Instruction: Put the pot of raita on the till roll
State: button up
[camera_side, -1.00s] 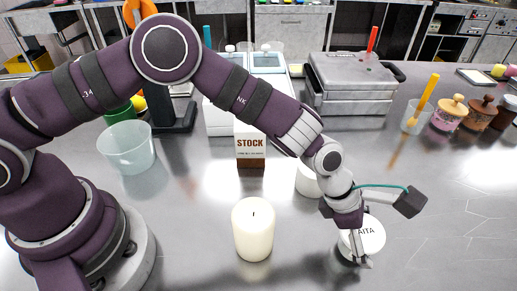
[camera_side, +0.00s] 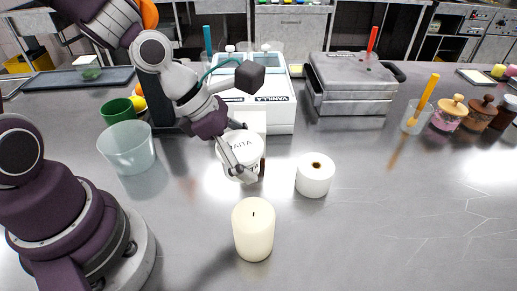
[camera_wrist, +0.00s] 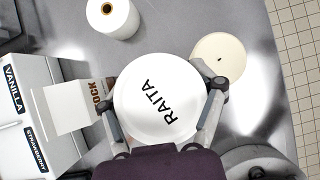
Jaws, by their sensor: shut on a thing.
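The pot of raita (camera_side: 240,150) is white with "RAITA" on its lid. My gripper (camera_side: 241,165) is shut on it and holds it up in front of the stock carton, left of the till roll. In the wrist view the pot's lid (camera_wrist: 158,98) sits between the two fingers (camera_wrist: 160,108). The till roll (camera_side: 315,175) is a white upright cylinder with a brown-rimmed hole on top, standing on the steel counter with nothing on it. It also shows at the top of the wrist view (camera_wrist: 113,17).
A cream candle (camera_side: 253,230) stands in front of the till roll. The stock carton (camera_wrist: 72,106) is mostly hidden behind the pot in the side view. A white ice cream machine (camera_side: 275,110) and a grey grill (camera_side: 350,85) stand behind. The counter right of the till roll is clear.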

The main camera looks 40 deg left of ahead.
aim_at(332, 165)
jog(key=shift+s+a+f, duration=0.15)
jog(key=shift+s+a, duration=0.2)
jog(key=w+d, duration=0.2)
jog(key=w, duration=0.2)
jog(key=w+d+f, duration=0.1)
jog(key=w+d, duration=0.1)
jog(key=w, duration=0.3)
jog(key=w+d, duration=0.2)
jog(key=w, duration=0.2)
jog(key=shift+w+d+f, duration=0.1)
jog(key=shift+w+f, duration=0.25)
jog(key=shift+w, duration=0.05)
jog(key=shift+w+d+f, duration=0.15)
jog(key=shift+w+f, duration=0.05)
jog(key=shift+w, duration=0.05)
jog(key=shift+f, duration=1.55)
jog(key=shift+f, duration=0.1)
jog(key=o, duration=1.3)
jog(key=shift+c, duration=0.2)
